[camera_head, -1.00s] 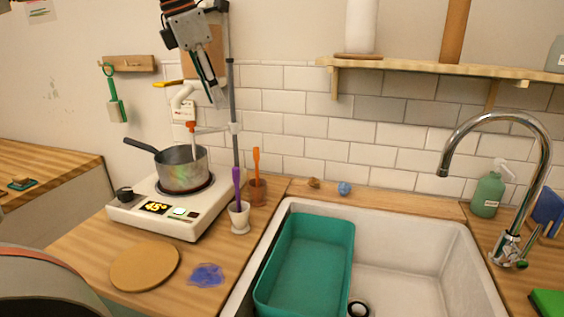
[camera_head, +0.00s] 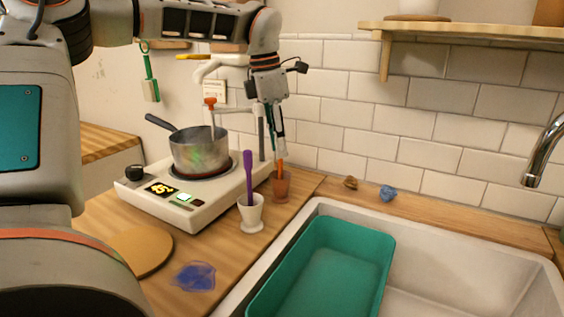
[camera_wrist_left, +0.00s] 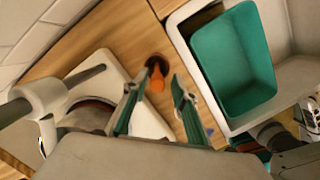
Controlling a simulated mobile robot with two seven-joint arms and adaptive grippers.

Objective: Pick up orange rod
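The orange rod (camera_head: 281,167) stands in a small brown cup (camera_head: 281,187) beside the hot plate. My left gripper (camera_head: 274,148) is just above the cup, pointing down, with its fingertips by the rod's upper part. In the left wrist view the two green-padded fingers (camera_wrist_left: 154,90) are spread apart. The orange rod (camera_wrist_left: 157,80) shows between their tips, with the dark cup mouth (camera_wrist_left: 157,62) behind it. I cannot tell whether a finger touches the rod. My right gripper is not in view.
A purple rod (camera_head: 248,178) stands in a white cup (camera_head: 250,213) close by. A pot (camera_head: 200,152) sits on the hot plate (camera_head: 210,200) under a stirrer. A teal bin (camera_head: 375,265) is in the sink. A round board (camera_head: 142,252) and blue pigment (camera_head: 194,277) lie in front.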

